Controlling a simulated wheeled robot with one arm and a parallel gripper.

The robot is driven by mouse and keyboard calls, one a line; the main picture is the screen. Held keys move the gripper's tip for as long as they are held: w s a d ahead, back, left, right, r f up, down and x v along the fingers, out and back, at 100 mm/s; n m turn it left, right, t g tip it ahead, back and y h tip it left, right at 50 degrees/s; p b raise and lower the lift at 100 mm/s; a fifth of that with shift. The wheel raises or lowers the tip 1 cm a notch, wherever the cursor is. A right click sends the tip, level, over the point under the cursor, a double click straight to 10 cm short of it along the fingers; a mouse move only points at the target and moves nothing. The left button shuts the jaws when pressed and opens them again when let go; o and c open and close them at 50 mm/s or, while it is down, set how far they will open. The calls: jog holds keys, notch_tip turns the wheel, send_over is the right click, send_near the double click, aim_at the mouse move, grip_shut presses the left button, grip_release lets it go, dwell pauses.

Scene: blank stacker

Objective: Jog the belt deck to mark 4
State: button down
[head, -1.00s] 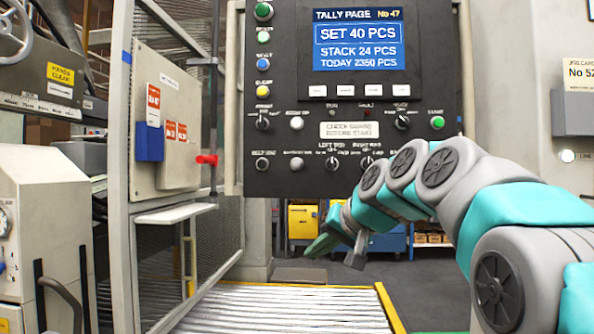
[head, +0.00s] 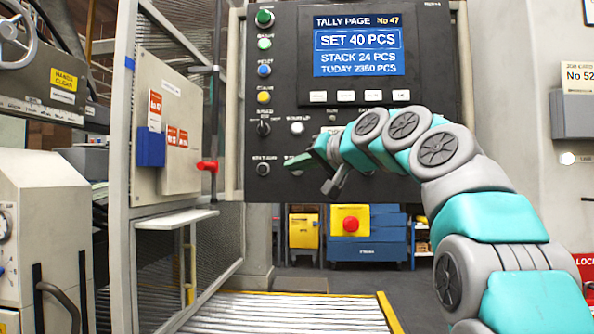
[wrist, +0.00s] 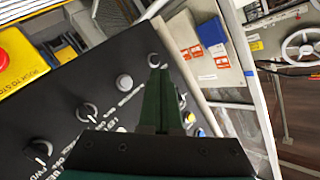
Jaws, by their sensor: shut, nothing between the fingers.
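The belt deck (head: 290,312), a bed of pale slats with a yellow edge, lies on the floor at bottom centre. I cannot make out mark 4. The dark control panel (head: 285,100) stands above and behind it. My gripper (head: 300,163) is shut and empty in front of that row, just right of this knob. In the wrist view, the shut green fingers (wrist: 161,75) reach over the panel, close to the knob (wrist: 153,60). Contact cannot be told.
A red stop button (head: 350,224) on a yellow box sits below the panel. A white button (wrist: 124,83) and other knobs share the lowest row. The screen (head: 358,52) reads SET 40 PCS. A mesh guard frame (head: 120,120) with a red latch stands left.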

jog(key=shift+w, duration=0.15)
jog(key=w+p, duration=0.5)
jog(key=w, duration=0.3)
jog(key=shift+w+d, duration=0.15)
jog(key=shift+w, duration=0.15)
dwell(1.8)
jog(key=shift+w+p, duration=0.35)
jog(key=shift+p, duration=0.1)
jog(key=shift+w+p, duration=0.3)
jog(key=shift+w, duration=0.1)
dwell(1.4)
jog(key=shift+s+b, duration=0.65)
jog(key=shift+s, duration=0.15)
jog(key=shift+s, duration=0.1)
